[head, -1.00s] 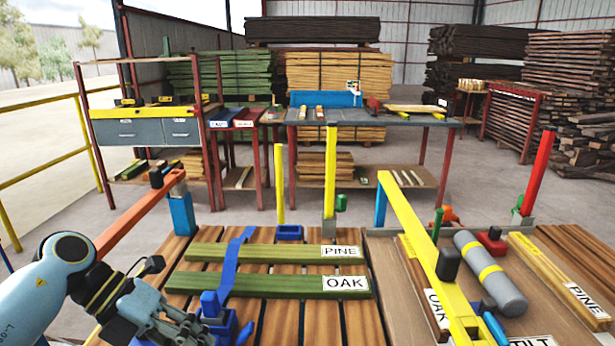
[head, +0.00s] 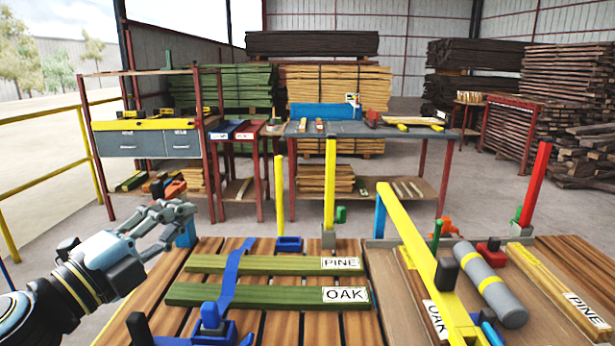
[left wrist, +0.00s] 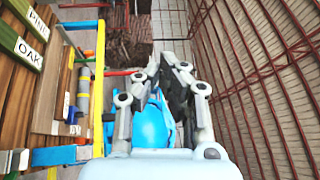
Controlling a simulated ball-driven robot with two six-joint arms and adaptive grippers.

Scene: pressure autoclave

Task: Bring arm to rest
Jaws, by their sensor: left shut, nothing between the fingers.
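My left gripper (head: 178,216) is raised at the left of the head view, over the left edge of the slatted table. Its fingers are shut with nothing between them. In the left wrist view the same gripper (left wrist: 166,64) points away from the boards. Two green boards, the PINE board (head: 270,265) and the OAK board (head: 262,295), lie on the slats under a blue strap (head: 234,272). Both boards are well apart from the gripper. My right gripper is not in view.
A yellow bar (head: 405,228) slants over the right-hand bench, where a grey cylinder (head: 488,280) lies. A blue clamp (head: 212,325) sits at the table's front. A blue post (head: 187,236) stands close below the gripper. Open floor lies behind the table.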

